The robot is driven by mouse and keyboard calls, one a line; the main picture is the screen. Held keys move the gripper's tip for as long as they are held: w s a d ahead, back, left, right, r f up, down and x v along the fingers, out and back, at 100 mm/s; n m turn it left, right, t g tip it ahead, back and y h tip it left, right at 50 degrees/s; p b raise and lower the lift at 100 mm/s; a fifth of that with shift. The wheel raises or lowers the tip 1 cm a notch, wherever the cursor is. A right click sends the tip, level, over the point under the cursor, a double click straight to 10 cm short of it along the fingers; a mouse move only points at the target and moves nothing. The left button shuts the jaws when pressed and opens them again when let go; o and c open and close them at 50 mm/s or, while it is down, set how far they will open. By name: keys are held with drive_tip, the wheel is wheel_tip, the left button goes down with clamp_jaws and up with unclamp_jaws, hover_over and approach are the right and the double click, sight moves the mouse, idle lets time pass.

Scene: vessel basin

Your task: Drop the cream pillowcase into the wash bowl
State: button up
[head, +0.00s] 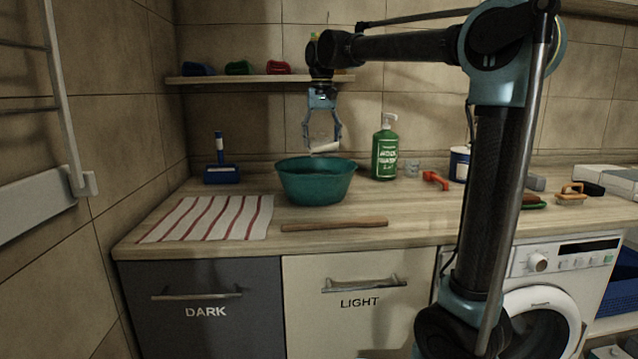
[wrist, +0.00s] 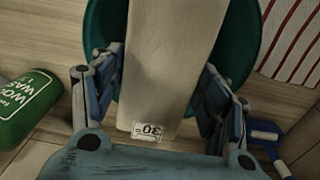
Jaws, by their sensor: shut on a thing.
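My gripper (head: 322,142) is shut on the cream pillowcase (head: 325,148), which shows as a small pale roll between the fingers in the head view. In the wrist view the pillowcase (wrist: 165,75) is a long pale band with a "30" care label, between the two finger sides of my gripper (wrist: 158,95). The wash bowl (head: 316,188) is a teal round bowl on the wooden counter. The pillowcase hangs just above it, over its rear part. In the wrist view the bowl (wrist: 103,25) lies behind the pillowcase; its inside is mostly hidden.
A green wash bottle (head: 385,150) stands just right of the bowl. A red-striped cloth (head: 210,218) lies to the left, a wooden stick (head: 334,224) in front. A blue brush (head: 221,172) stands at the back left. A shelf (head: 240,79) with coloured items runs behind my gripper.

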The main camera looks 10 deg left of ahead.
drive_tip(key=shift+f, duration=2.7)
drive_tip(key=o, duration=1.3)
wheel_tip(320, 180, up, 12)
